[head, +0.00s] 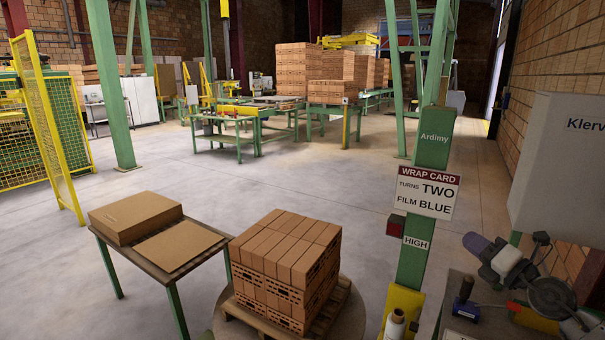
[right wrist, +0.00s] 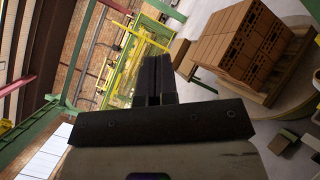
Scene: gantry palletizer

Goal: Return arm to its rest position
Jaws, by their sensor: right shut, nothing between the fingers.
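The stack also shows at the upper right of the right wrist view (right wrist: 240,42). My left gripper is in neither view.
A green post (head: 431,165) with a wrap card (head: 428,191) stands between the stack and my right arm. A white cabinet (head: 560,165) is at the right. A small table (head: 105,237) with brown sheets (head: 178,245) is left of the stack.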

